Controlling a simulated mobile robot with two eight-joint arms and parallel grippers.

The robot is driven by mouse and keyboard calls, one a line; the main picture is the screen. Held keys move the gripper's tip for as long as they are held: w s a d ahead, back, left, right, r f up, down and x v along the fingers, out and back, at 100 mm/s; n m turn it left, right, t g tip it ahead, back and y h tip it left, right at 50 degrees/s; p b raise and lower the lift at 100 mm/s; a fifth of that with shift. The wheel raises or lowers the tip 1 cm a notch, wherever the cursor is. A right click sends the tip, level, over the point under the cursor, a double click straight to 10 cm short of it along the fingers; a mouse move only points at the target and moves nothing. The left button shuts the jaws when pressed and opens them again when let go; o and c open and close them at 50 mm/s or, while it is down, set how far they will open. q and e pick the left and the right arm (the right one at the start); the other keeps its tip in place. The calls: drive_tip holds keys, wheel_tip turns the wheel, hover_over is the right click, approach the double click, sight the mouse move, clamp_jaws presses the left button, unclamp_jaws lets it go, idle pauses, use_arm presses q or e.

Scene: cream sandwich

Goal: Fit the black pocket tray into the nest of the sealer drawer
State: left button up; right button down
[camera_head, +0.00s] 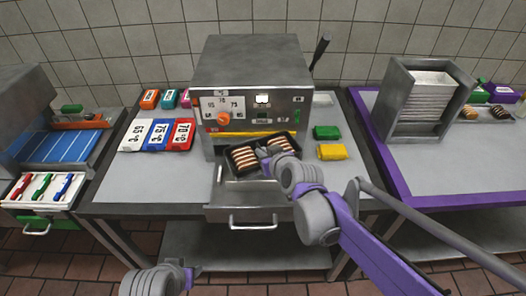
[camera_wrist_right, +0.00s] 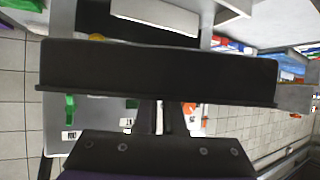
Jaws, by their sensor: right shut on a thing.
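The black pocket tray (camera_head: 237,171) holds two rows of brown-and-cream sandwiches. In the head view it is over the back part of the open sealer drawer (camera_head: 245,190), close to the sealer (camera_head: 256,85). It lies slightly turned to the drawer. I cannot tell whether it touches the nest, which it largely covers. My right gripper (camera_head: 264,154) is at the tray's near side, shut on its wall. In the right wrist view the dark tray wall (camera_wrist_right: 160,72) spans the picture, with the gripper fingers (camera_wrist_right: 158,118) below it. My left gripper is out of sight; only part of that arm shows at the bottom.
Numbered white, blue and red blocks (camera_head: 158,135) lie left of the sealer. Green (camera_head: 326,132) and yellow (camera_head: 332,152) blocks lie right of it. A grey rack of white sheets (camera_head: 428,95) stands on the right table. The sealer's lever (camera_head: 320,48) rises at its right.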

drive_tip(key=shift+f, duration=0.3)
drive_tip(key=c, duration=1)
unclamp_jaws()
drive_tip(key=shift+r, duration=0.1)
